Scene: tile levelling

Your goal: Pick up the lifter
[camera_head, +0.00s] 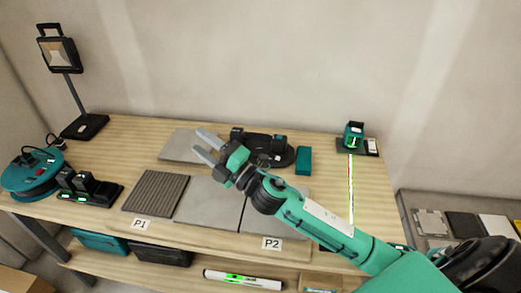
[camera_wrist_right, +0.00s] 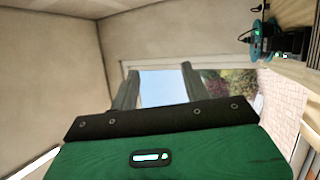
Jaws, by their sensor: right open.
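A dark lifter (camera_head: 277,157) with what look like round pads lies at the back middle of the wooden table (camera_head: 378,195). It is partly hidden behind my right gripper and wrist. My right gripper (camera_head: 204,145) is open, with its grey fingers pointing left, above the table and in front of the lifter in the picture. Nothing shows between its fingers. In the right wrist view my gripper (camera_wrist_right: 157,78) points toward a window, with its fingers apart; the lifter does not show there. My left gripper is not in view.
Grey tiles (camera_head: 205,203) and a ribbed dark tile (camera_head: 155,192) lie along the front, by labels P1 and P2. A teal block (camera_head: 304,160) and a laser level (camera_head: 353,135) with a bright line stand right. A lamp (camera_head: 61,56), cable reel (camera_head: 30,175) and charger stand left.

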